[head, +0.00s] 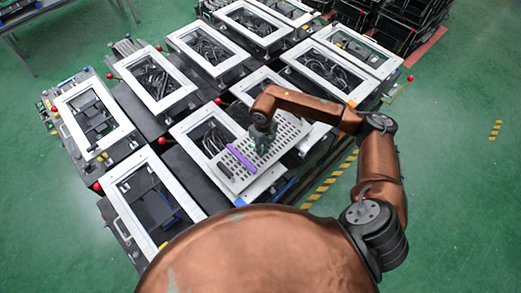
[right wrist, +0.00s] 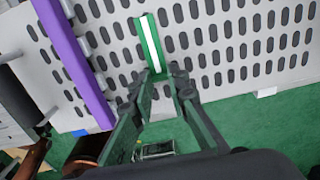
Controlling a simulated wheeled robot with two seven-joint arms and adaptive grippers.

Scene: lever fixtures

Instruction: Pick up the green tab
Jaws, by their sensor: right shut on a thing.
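The green tab (right wrist: 149,45), a narrow green strip with a white stripe down its middle, shows in the right wrist view against a light slotted plate. My right gripper (right wrist: 160,82) is shut on the near end of the tab, and the far end sticks out past the fingertips. In the head view my right gripper (head: 261,140) points down over the slotted plate (head: 285,148), and the tab is mostly hidden by it. I cannot tell whether the tab still touches the plate. My left gripper is in neither view.
A purple bar (head: 240,158) lies on the plate beside the gripper; it also shows in the right wrist view (right wrist: 75,60). A small black piece (head: 224,169) lies left of the bar. White-framed boxes (head: 152,200) with cables and red knobs surround the plate. Green floor is open at right.

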